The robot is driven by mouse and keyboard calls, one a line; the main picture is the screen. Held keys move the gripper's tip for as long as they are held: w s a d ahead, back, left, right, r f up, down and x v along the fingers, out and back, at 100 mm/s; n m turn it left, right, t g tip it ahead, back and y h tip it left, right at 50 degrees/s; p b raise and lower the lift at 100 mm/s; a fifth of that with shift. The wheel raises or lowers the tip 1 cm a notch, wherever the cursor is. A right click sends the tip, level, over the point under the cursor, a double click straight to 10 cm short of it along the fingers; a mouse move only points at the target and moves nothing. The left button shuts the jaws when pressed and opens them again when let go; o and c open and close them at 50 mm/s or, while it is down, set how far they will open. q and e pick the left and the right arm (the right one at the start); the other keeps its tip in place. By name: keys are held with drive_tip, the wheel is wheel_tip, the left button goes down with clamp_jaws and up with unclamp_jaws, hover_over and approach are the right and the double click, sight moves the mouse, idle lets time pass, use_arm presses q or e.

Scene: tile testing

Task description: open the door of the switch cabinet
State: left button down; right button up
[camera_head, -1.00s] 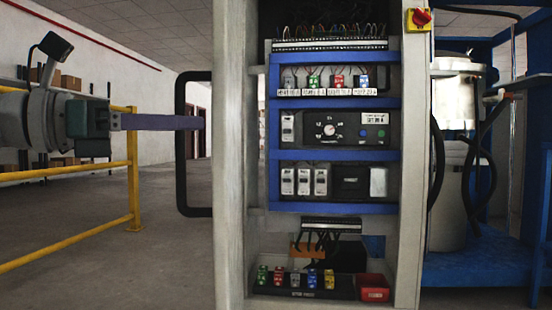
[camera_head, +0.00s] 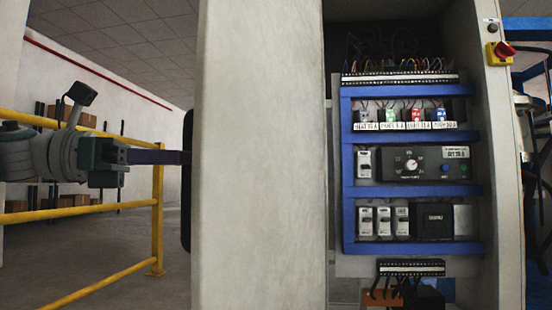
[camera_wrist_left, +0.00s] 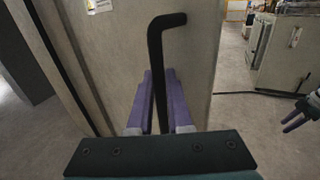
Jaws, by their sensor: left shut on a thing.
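The switch cabinet (camera_head: 505,200) stands open at the right of the head view, its inside showing. Its pale door (camera_head: 260,150) stands swung out at the left of the opening and fills the middle of the view. The black bar handle (camera_wrist_left: 160,42) is on the door's outer face; in the head view only its edge shows behind the door. My left gripper (camera_wrist_left: 158,76) is shut on the handle, one purple finger on each side. In the head view its fingertips are hidden behind the door edge. My right gripper (camera_wrist_left: 292,120) shows small at the wrist view's right edge, fingers apart and empty.
A yellow railing (camera_head: 157,215) stands at the left, behind and below my left arm. Inside the cabinet are blue rails (camera_head: 415,192) with switches and wires. A red knob on a yellow plate (camera_head: 499,52) sits on the cabinet's right post. Grey floor lies beyond the railing.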

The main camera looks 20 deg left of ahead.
use_arm(q)
drive_tip(key=shift+d, duration=0.1)
drive_tip(key=c, duration=1.3)
unclamp_jaws()
drive_tip(key=o, duration=0.4)
drive_tip(key=shift+w, duration=0.15)
drive_tip(key=shift+o, duration=0.3)
drive_tip(key=p+v, duration=0.2)
drive_tip(key=v, duration=0.8)
